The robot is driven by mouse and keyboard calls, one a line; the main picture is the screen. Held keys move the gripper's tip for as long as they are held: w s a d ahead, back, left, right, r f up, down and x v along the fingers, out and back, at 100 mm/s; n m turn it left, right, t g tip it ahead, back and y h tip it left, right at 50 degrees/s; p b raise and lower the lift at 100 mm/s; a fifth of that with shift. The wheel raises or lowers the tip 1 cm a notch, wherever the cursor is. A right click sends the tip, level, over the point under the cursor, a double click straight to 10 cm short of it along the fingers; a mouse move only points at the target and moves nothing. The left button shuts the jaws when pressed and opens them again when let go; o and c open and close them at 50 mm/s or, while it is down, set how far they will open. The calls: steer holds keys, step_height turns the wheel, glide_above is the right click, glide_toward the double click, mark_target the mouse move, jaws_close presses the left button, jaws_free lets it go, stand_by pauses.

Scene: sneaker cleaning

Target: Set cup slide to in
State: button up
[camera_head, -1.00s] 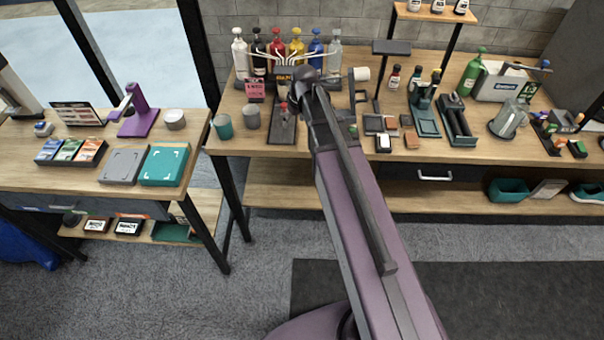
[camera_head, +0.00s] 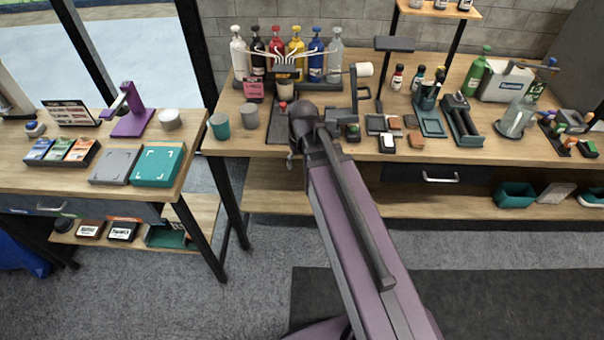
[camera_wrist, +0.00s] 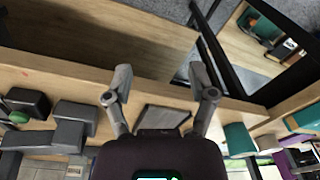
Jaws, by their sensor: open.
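The cup slide appears to be the dark flat tray (camera_head: 280,133) below the row of colored pump bottles, near the table's front edge. A light cup (camera_head: 285,90) stands at its back under the spouts, and a small red-topped part (camera_head: 283,105) is in front of it. How far in or out the slide stands I cannot tell. My gripper (camera_wrist: 163,80) is open and empty in the wrist view, at the table's front edge. A dark grey plate (camera_wrist: 163,119), apparently the slide's front part, shows between and beyond its fingers. In the head view my arm hides most of the gripper.
A teal cup (camera_head: 220,126) and a grey cup (camera_head: 250,116) stand left of the slide. A black stand (camera_head: 360,85) and small blocks (camera_head: 376,125) are to its right. A lower shelf (camera_head: 270,200) runs beneath the table's front edge.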

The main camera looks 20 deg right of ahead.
steer(key=shift+s+f+m+b, duration=0.2)
steer(key=shift+s+f, duration=0.15)
steer(key=shift+s, duration=0.25)
steer(key=shift+s+f+m+b, duration=0.1)
steer(key=shift+s+f+b, duration=0.15)
steer(key=shift+s, duration=0.3)
steer(key=s+r+p, duration=0.2)
steer(key=s, duration=0.1)
steer(key=shift+s+r+m+g, duration=0.1)
steer(key=shift+r+m+g, duration=0.05)
steer(key=shift+m+g, duration=0.15)
